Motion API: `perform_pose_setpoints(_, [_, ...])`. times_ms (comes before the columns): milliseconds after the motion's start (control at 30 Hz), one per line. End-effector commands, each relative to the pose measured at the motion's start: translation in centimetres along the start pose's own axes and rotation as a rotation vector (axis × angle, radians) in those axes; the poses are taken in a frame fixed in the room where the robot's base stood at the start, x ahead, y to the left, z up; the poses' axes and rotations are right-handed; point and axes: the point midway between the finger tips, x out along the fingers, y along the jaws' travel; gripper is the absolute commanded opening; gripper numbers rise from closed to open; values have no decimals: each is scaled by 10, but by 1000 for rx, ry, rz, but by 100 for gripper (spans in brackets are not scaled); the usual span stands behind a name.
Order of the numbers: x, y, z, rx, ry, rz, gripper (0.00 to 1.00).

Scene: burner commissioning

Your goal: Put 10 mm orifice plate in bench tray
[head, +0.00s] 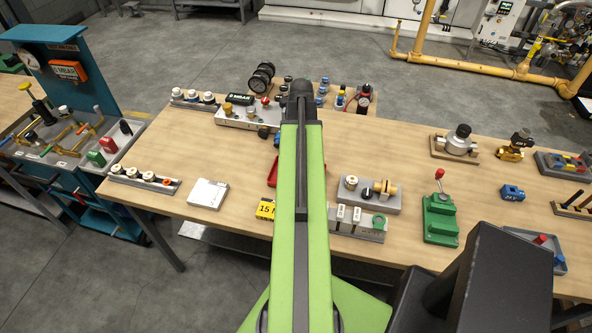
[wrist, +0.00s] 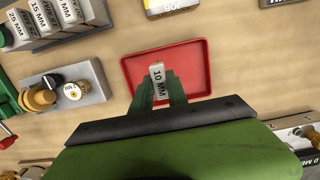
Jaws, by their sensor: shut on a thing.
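My gripper (wrist: 160,92) is shut on a small pale plate with a "10 MM" label (wrist: 158,76), the 10 mm orifice plate, in the wrist view. The plate stands between the two green fingers and appears over the red tray (wrist: 196,91). The height of the plate above the tray floor cannot be told. The tray shows no other thing in it. In the head view a corner of the red tray (head: 272,172) shows left of my arm; the gripper and plate are hidden by the arm.
A grey rack of labelled plates (head: 357,224) and a grey fixture with brass fittings (head: 370,195) stand right of my arm. A green clamp (head: 440,218) stands further right.

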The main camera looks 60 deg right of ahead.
Motion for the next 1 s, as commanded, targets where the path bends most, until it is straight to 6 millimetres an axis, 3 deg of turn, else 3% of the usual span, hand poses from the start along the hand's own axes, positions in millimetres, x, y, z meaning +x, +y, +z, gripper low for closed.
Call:
perform_pose_setpoints(100, [9, -12, 1, -2, 0, 0, 0])
perform_pose_setpoints(267, [9, -14, 1, 0, 0, 0, 0])
perform_pose_setpoints(533, [51, -14, -4, -1, 0, 0, 0])
perform_pose_setpoints(900, [51, -14, -4, -2, 0, 0, 0])
perform_pose_setpoints(933, [51, -14, -4, -2, 0, 0, 20])
perform_pose_setpoints(1000, [50, -14, -3, -2, 0, 0, 30])
